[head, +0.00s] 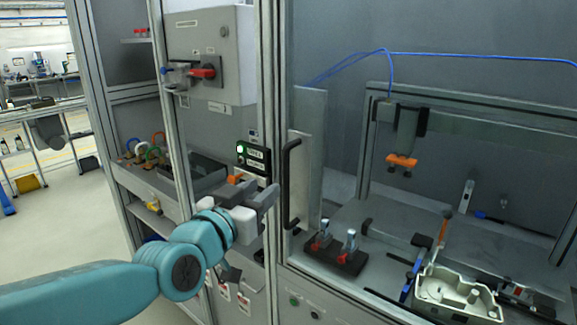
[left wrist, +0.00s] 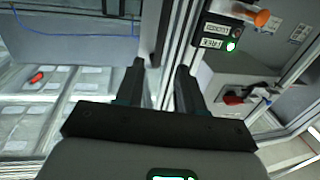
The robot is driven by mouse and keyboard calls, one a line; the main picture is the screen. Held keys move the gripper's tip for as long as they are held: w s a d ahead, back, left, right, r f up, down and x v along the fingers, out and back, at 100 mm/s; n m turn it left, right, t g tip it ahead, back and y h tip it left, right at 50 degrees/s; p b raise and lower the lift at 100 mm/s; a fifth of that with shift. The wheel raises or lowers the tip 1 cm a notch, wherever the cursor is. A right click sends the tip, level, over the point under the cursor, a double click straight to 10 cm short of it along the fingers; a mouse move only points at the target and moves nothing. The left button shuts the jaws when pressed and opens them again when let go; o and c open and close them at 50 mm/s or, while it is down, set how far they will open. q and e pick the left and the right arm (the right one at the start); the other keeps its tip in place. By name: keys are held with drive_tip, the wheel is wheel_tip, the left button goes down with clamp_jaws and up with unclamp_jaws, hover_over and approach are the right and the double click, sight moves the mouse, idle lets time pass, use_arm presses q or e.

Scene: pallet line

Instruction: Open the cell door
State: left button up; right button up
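The cell door is a clear panel in a grey metal frame, with an upright black bar handle (head: 289,185) near its left edge. The door looks shut against the post. My left gripper (head: 268,193) is just left of the handle, at about its middle height, and looks apart from it. In the left wrist view my left gripper (left wrist: 160,72) has its fingers spread with nothing between them. I cannot clearly make out the handle there. A black lock box (head: 254,158) on the post has a green light lit, beside the FREE label in the left wrist view (left wrist: 218,35). My right gripper is out of view.
An orange knob (head: 235,180) sits below the lock box. A grey cabinet with a red switch (head: 203,72) is up left. Behind the clear panel are clamps (head: 350,242), a pale casting (head: 457,295) and an orange-tipped tool (head: 402,161). Open floor lies at far left.

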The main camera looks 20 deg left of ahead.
sight(285, 170)
use_arm(q)
drive_tip(key=w+p, duration=0.1)
drive_tip(key=w, duration=0.2)
drive_tip(key=w+d+p, duration=0.1)
drive_tip(key=w, duration=0.3)
drive_tip(key=w+p, duration=0.1)
drive_tip(key=w, duration=0.3)
drive_tip(key=shift+d, duration=0.3)
drive_tip(key=shift+c, duration=0.3)
clamp_jaws()
